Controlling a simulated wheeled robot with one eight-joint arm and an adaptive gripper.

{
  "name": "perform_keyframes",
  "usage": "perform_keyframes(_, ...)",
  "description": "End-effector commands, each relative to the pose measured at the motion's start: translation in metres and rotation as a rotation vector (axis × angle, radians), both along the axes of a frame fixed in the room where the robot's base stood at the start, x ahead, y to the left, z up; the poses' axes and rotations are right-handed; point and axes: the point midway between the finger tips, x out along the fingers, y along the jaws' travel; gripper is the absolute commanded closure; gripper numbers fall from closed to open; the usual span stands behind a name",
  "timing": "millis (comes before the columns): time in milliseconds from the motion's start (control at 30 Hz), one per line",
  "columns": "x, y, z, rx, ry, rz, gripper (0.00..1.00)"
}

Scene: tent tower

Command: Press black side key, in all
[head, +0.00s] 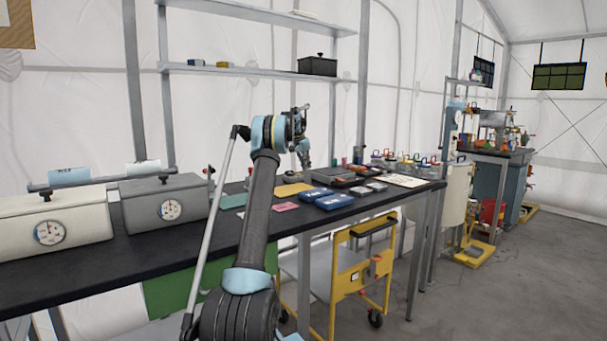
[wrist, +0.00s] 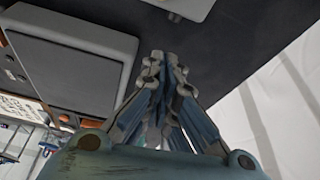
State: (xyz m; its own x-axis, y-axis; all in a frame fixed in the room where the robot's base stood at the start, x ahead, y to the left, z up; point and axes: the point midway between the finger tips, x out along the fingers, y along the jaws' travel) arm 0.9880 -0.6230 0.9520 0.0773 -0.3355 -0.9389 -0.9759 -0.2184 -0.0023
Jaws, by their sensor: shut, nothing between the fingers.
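My gripper (head: 305,158) is over the black bench in the head view, at the end of my raised arm. In the wrist view, my gripper (wrist: 163,58) is shut and empty, with its fingertips together over dark bench surface. A grey device (wrist: 75,60) with a large flat panel lies left of the fingertips, apart from them in the picture. A flat grey device (head: 333,174) also lies just right of my gripper in the head view. Small dark parts (wrist: 12,75) show along the device's left edge in the wrist view. I cannot tell which of them is the black side key.
Blue boxes (head: 333,201), a pink piece (head: 286,206) and a white sheet (head: 400,181) lie on the bench (head: 238,228). Two lidded boxes with dials, one white (head: 60,215) and one grey (head: 168,198), stand left. A yellow cart (head: 352,275) stands below.

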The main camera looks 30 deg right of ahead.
Motion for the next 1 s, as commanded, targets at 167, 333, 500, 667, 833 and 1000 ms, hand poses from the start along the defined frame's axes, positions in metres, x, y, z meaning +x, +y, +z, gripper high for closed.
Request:
perform_keyframes(167,-0.002,0.010,0.030,-0.001,0.000,0.001,1.00)
perform_keyframes(333,-0.003,0.020,0.054,-0.002,0.000,0.001,1.00)
perform_keyframes(500,-0.004,0.025,0.067,-0.002,0.000,0.001,1.00)
perform_keyframes(667,-0.005,0.026,0.071,-0.002,0.000,0.001,1.00)
perform_keyframes(833,-0.005,0.026,0.071,-0.002,0.000,0.001,1.00)
perform_keyframes(1000,-0.005,0.026,0.071,-0.002,0.000,0.001,1.00)
